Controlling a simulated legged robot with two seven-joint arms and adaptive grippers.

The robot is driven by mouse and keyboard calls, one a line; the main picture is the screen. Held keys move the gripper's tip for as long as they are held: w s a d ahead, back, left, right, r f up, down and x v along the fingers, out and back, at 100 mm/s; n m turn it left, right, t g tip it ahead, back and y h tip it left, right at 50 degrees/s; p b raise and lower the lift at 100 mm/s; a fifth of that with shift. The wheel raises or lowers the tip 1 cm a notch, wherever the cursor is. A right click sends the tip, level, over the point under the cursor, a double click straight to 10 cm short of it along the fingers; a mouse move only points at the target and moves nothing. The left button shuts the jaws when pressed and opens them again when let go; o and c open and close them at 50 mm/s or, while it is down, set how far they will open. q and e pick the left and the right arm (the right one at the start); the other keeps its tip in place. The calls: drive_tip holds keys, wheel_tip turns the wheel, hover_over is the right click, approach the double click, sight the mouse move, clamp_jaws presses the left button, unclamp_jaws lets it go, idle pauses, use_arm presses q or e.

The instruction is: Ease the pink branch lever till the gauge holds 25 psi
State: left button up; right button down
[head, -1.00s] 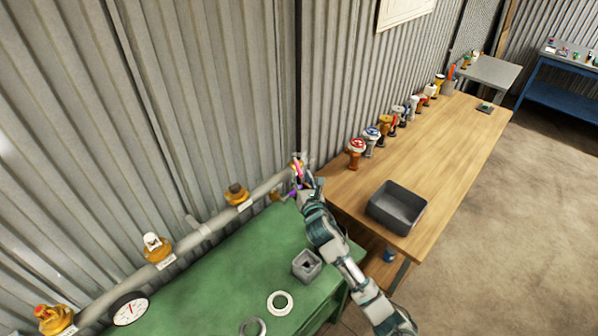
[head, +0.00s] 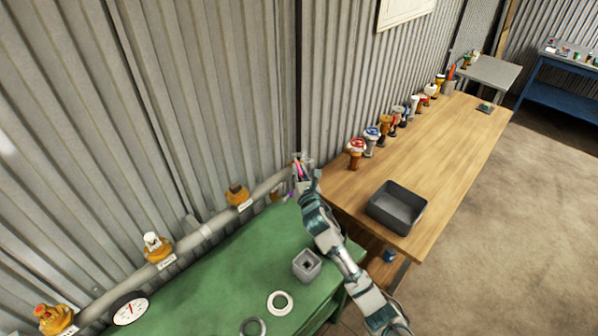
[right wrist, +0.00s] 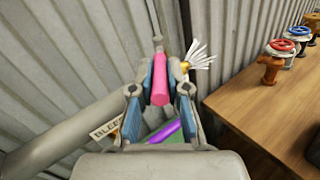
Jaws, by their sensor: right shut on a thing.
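The pink branch lever (head: 299,169) is at the far end of the grey pipe, against the corrugated wall. In the right wrist view the pink lever (right wrist: 160,78) stands between the blue pads of my right gripper (right wrist: 159,94). In the head view my right gripper (head: 303,174) is shut on the lever and hides most of it. The round white gauge (head: 130,309) sits at the lower left of the pipe. It has a thin needle, but its reading is too small to tell. My left gripper is not in view.
The grey pipe (head: 212,230) carries orange-brown fittings (head: 237,195) above a green bench (head: 235,262). A grey block (head: 306,265) and a white ring (head: 280,302) lie there. A wooden table (head: 445,150) at right holds several valves and a dark bin (head: 397,208). A purple strip (right wrist: 164,131) shows below the lever.

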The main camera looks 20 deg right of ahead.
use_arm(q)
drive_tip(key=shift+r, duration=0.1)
use_arm(e)
drive_tip(key=shift+m+h, duration=0.3)
drive_tip(key=shift+h, duration=0.3)
drive_tip(key=shift+w+a+m+h, duration=0.1)
drive_tip(key=shift+a+m+h, duration=0.25)
drive_tip(key=shift+h, duration=0.25)
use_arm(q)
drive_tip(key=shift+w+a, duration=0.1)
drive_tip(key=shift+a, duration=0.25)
use_arm(e)
drive_tip(key=m+g+h, duration=0.1)
drive_tip(key=a+m+g+h, duration=0.1)
drive_tip(key=h, duration=0.1)
drive_tip(key=w+a+m+g+h, duration=0.1)
drive_tip(key=m+h, duration=0.1)
drive_tip(key=shift+a, duration=0.1)
